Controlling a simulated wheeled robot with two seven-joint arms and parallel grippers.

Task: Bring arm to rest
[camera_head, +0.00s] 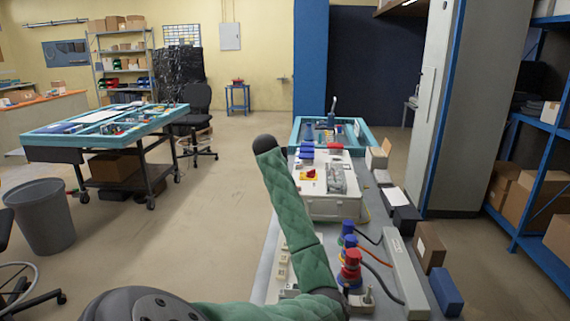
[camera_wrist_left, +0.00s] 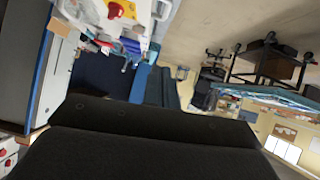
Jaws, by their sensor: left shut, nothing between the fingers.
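My green padded left arm (camera_head: 290,210) rises from the bottom of the head view, over the left edge of the workbench (camera_head: 246,296). It ends in a dark rounded tip (camera_head: 264,144), and no fingers can be made out there. In the left wrist view the dark body of my left gripper (camera_wrist_left: 155,118) fills the lower part. It is shut, with nothing seen in it. The wrist picture is turned over, with the floor toward the top. My right gripper is in neither view.
The bench holds a white box (camera_head: 326,207) with a red knob, red and blue plugs (camera_head: 350,270), a grey strip (camera_head: 406,270) and a blue block (camera_head: 445,291). A bin (camera_head: 40,217) and a second table (camera_head: 104,140) stand at left. The floor between is clear.

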